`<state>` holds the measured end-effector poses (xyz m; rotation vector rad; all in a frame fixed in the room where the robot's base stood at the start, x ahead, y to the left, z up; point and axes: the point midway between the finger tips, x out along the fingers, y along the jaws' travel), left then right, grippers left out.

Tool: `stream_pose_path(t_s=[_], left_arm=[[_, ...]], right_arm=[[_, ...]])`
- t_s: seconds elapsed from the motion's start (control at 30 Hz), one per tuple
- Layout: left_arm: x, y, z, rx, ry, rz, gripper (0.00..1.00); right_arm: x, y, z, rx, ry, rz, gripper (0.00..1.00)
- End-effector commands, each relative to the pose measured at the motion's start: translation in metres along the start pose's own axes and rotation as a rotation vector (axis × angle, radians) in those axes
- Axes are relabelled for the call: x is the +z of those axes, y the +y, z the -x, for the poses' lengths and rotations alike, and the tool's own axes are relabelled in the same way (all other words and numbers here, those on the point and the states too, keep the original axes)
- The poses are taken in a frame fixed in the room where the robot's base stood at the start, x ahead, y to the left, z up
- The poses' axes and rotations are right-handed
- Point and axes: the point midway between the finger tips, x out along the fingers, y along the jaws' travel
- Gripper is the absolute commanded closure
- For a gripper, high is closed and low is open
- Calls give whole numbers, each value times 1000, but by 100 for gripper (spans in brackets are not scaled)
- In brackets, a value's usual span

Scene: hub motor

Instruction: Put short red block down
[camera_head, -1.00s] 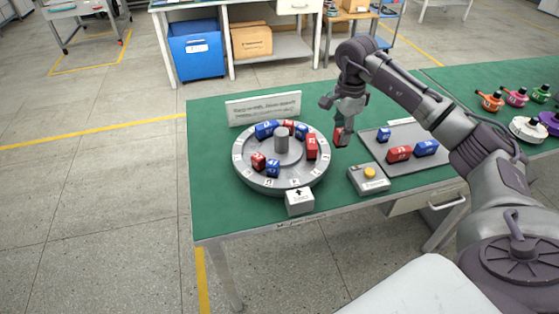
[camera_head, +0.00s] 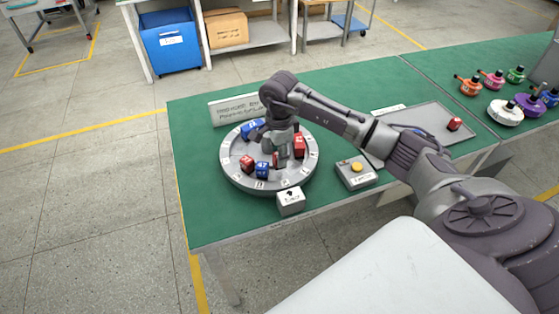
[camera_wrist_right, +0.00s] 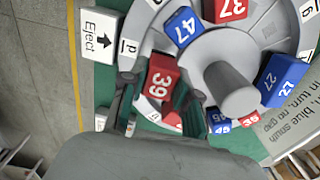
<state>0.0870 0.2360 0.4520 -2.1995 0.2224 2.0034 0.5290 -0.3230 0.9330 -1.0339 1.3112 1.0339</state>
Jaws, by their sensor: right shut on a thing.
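My right gripper (camera_head: 280,158) is over the near right part of the round grey turntable (camera_head: 235,177). It is shut on a short red block marked 39 (camera_wrist_right: 160,78), which stands between the two fingers in the right wrist view. The held block is low over the turntable's ring, near its outer labels; I cannot tell whether it touches the surface. The turntable also carries a blue block 47 (camera_wrist_right: 184,27), a red block 37 (camera_wrist_right: 228,8), a blue block 27 (camera_wrist_right: 281,80) and smaller blue and red blocks beyond the hub (camera_wrist_right: 232,90). My left gripper is not in view.
A white Eject box (camera_head: 290,202) stands at the turntable's near edge. A grey box with a yellow button (camera_head: 356,174) is to the right. A sign (camera_head: 232,111) stands behind the turntable.

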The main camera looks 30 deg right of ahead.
Motion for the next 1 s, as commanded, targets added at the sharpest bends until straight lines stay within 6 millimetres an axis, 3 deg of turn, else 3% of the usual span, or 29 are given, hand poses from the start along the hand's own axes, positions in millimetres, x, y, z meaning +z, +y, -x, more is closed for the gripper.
stream_pose_path(t_s=[0.1, 0.3, 0.63, 0.67, 0.8, 1.0], left_arm=[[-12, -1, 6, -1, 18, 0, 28], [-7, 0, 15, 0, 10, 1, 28], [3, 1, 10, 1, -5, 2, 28], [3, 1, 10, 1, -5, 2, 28], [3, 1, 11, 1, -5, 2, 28], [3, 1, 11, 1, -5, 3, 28]], right_arm=[[0, 1, -11, 5, 1, -1, 100], [0, 1, -37, 2, 1, -1, 100], [-1, 0, -43, 0, 1, 0, 100], [-1, 0, -43, 0, 1, 0, 68], [-1, 0, -42, 0, 1, 0, 45], [-1, 0, -42, 1, 1, 1, 44]])
